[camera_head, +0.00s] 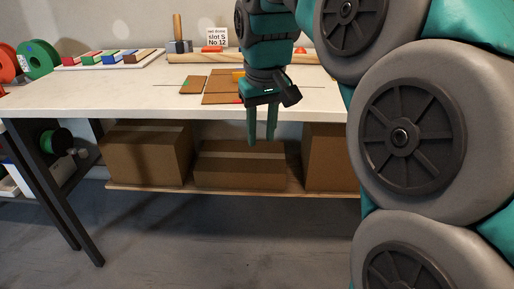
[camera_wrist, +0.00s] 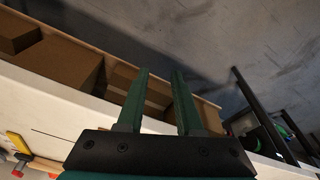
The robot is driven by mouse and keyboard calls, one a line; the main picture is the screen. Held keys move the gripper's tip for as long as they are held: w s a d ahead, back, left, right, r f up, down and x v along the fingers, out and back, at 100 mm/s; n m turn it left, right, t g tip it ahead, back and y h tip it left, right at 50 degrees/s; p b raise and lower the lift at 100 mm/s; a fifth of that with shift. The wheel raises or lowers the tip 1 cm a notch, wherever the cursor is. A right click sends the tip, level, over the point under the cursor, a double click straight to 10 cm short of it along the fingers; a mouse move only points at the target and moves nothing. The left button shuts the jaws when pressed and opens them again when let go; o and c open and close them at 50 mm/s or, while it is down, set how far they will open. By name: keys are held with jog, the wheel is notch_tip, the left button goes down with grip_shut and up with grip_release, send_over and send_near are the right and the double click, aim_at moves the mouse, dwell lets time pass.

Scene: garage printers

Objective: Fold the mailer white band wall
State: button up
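The mailer (camera_head: 222,87) is a flat brown cardboard blank on the white tabletop, partly hidden behind my arm. Its left panel (camera_head: 193,85) has a green mark, an orange-yellow strip shows at the back, and a red mark shows at its front edge. I cannot make out a white band on any wall. My gripper (camera_head: 261,138) hangs in front of the table's front edge, pointing down, nearer to me than the mailer and apart from it. In the wrist view my gripper (camera_wrist: 160,73) has its two green fingers apart with nothing between them.
The white table (camera_head: 60,99) has a shelf below with cardboard boxes (camera_head: 147,152). At the back stand a mallet (camera_head: 179,40), a slot sign (camera_head: 216,37) and a tray of coloured blocks (camera_head: 110,58). The tabletop's left part is clear.

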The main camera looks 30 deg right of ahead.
jog(key=shift+s+a+f, duration=0.8)
jog(key=shift+a+f, duration=0.2)
jog(key=shift+f, duration=0.15)
